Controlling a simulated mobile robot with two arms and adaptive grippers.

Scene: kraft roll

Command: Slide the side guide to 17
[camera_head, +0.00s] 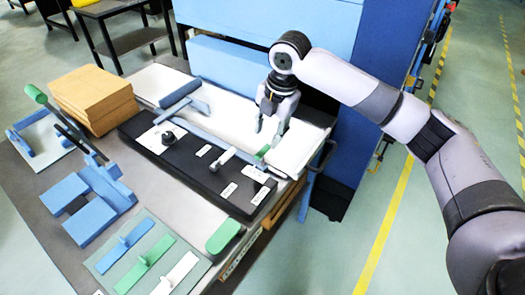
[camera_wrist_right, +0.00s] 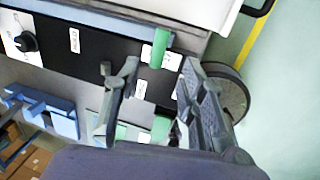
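My right gripper (camera_head: 268,131) is above the machine's white bed, fingers pointing down and apart, with nothing between them. It also shows open in the right wrist view (camera_wrist_right: 158,72). A small green handle (camera_head: 262,152) sits at the near right edge of the bed, just below the fingertips; it also shows in the right wrist view (camera_wrist_right: 162,40), beyond the gap between the fingers and not touched. It may be the side guide, but I cannot tell for sure. The white labels (camera_head: 227,190) on the black panel (camera_head: 190,165) are too small to read. My left gripper is out of view.
A black knob (camera_head: 167,138) and a grey lever (camera_head: 222,159) stand on the black panel. A green paddle (camera_head: 224,236) lies at the table's right front edge. A brown stack (camera_head: 95,95), blue blocks (camera_head: 90,205) and a tool mat (camera_head: 140,255) fill the left side.

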